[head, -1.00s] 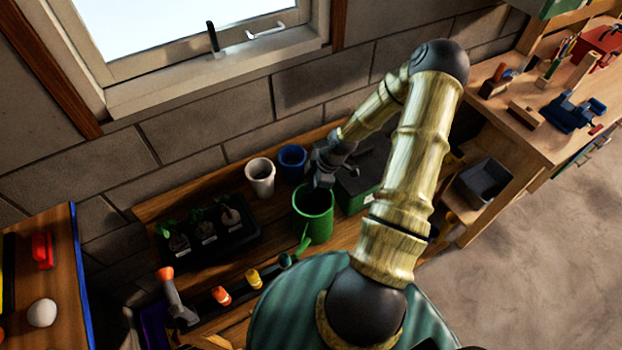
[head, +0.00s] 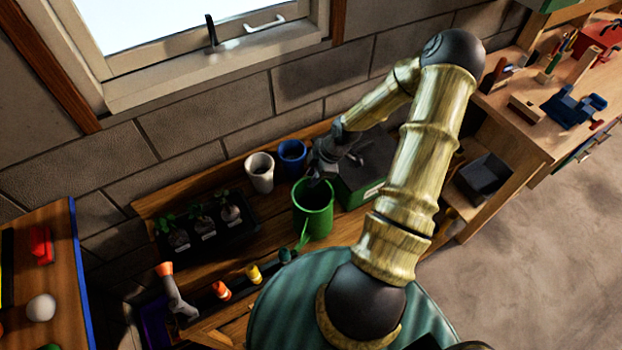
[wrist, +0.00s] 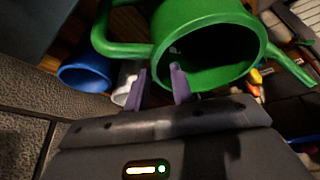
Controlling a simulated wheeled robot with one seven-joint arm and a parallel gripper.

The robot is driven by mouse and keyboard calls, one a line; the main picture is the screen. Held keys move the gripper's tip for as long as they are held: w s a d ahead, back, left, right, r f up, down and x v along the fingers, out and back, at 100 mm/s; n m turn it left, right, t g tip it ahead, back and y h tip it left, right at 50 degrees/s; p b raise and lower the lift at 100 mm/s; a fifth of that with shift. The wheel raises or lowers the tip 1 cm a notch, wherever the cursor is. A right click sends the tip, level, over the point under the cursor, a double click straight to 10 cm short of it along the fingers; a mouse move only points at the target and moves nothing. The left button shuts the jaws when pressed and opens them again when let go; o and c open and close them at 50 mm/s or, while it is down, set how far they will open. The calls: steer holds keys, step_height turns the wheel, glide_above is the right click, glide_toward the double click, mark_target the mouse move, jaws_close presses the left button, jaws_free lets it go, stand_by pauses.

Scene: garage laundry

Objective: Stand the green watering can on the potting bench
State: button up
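The green watering can (head: 314,222) stands upright on the wooden potting bench (head: 228,272), its open top facing up and its spout toward the front of the bench. My gripper (head: 316,178) is at the back rim of the can. In the wrist view, the watering can (wrist: 206,22) fills the upper middle, with its handle looping to the left. My gripper's two purple fingers (wrist: 160,76) are apart there, close to the rim. The right finger overlaps the can's opening; I cannot tell whether the fingers touch the can.
A white pot (head: 260,178) and a blue pot (head: 292,158) stand behind the can. A black seedling tray (head: 236,236) is to the left, and a dark green box (head: 352,195) is close on the right. Small coloured bottles (head: 221,291) line the front.

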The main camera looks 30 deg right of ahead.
steer(key=b+v, duration=0.1)
steer(key=v, duration=0.9)
steer(key=shift+a, duration=0.15)
steer(key=s+a+r+m+h, duration=0.2)
steer(key=s+a+r+m, duration=0.2)
steer(key=a+m, duration=0.3)
steer(key=s+a+r+m+h, duration=0.2)
steer(key=s+a+r+m, duration=0.3)
steer(key=a+r+m, duration=0.2)
steer(key=shift+a+t, duration=0.3)
steer(key=shift+a, duration=0.75)
steer(key=shift+r, duration=0.1)
